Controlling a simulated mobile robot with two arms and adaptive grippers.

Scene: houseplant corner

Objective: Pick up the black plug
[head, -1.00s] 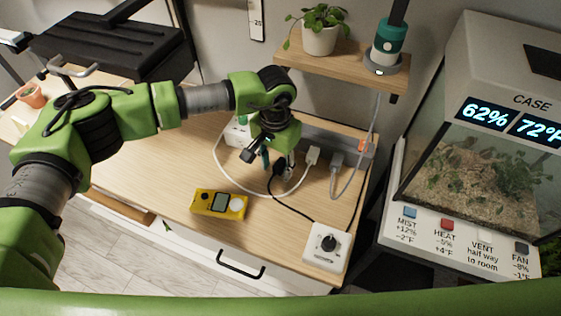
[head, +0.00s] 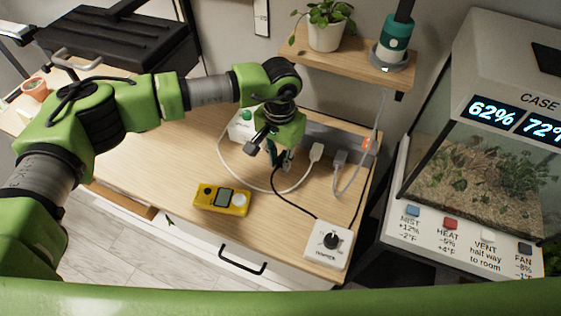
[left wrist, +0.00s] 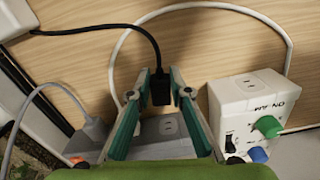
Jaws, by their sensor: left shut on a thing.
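The black plug (left wrist: 159,92) sits between the fingertips of my left gripper (left wrist: 160,82) in the left wrist view, with its black cord (left wrist: 146,38) running off to the upper left. My left gripper (head: 281,163) is shut on the plug. In the head view the fingers mostly hide the plug, and its cord runs to the white dimmer box (head: 328,243). The grey power strip (head: 325,134) lies behind the gripper; an outlet on the strip (left wrist: 165,130) shows just beyond the plug. I cannot tell if the prongs touch it. My right gripper is not in view.
A white plug (head: 316,152) and a grey plug (head: 340,159) stand right of the gripper. A white timer box with a green knob (head: 242,128) is to its left. A yellow meter (head: 222,200) lies in front. A shelf (head: 345,66) overhangs behind.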

